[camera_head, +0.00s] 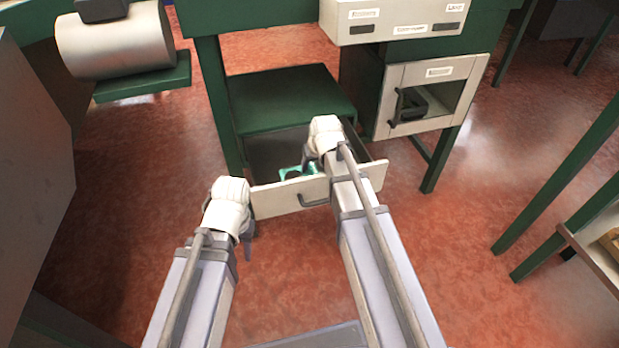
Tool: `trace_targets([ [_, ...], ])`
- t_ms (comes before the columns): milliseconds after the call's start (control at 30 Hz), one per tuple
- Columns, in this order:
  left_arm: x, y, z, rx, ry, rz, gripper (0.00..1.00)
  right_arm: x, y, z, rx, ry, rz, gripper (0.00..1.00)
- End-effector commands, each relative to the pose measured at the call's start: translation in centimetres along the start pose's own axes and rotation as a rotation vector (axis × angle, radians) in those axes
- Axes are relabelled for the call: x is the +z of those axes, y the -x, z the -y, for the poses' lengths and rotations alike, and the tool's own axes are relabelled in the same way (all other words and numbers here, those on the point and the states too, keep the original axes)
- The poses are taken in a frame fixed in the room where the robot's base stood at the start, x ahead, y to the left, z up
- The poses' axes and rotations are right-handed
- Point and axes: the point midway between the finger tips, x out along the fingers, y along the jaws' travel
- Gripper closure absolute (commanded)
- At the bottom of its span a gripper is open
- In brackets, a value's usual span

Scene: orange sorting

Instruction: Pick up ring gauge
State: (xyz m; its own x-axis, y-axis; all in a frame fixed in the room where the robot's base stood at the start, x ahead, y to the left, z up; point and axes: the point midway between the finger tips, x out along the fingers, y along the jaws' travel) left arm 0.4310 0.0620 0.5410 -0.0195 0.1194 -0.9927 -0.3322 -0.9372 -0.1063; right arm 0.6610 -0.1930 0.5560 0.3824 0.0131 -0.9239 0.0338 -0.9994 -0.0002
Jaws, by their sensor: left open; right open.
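A drawer (272,202) with a pale front and a dark handle stands open under the green bench. A small teal-green object (290,172) lies inside it, partly hidden by the drawer front and my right gripper; I cannot tell whether it is the ring gauge. My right gripper (307,168) is over the open drawer, right beside the teal object, open; its fingers are largely hidden by its wrist. My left gripper (247,246) is open and empty, outside the drawer, in front of and left of its front panel.
A cabinet with a pale-framed window (438,72) and a dark object (425,103) inside is right of the drawer. A pale labelled box (400,20) is above. A metal cylinder (115,42) is at upper left. The red floor around is clear.

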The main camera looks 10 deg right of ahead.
Motion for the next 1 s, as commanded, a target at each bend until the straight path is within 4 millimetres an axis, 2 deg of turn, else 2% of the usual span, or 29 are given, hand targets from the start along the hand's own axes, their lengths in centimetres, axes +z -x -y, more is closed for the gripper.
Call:
trace_targets([
  [33, -0.06, -0.85, -0.11, 0.001, -0.001, 0.0, 0.53, 0.07, -0.9, 0.0, 0.0, 0.0, 0.0, 0.4],
  [300, -0.06, -0.71, -0.1, 0.001, -0.002, -0.001, 0.53, -0.03, -0.78, 0.01, 0.0, 0.0, 0.0, 0.4],
  [833, -0.05, -0.71, -0.1, 0.001, -0.001, -0.001, 0.53, -0.02, -0.78, 0.0, 0.0, 0.0, 0.0, 1.0],
  [1000, -0.05, -0.71, -0.1, 0.001, -0.001, -0.001, 0.53, -0.02, -0.78, 0.0, 0.0, 0.0, 0.0, 1.0],
])
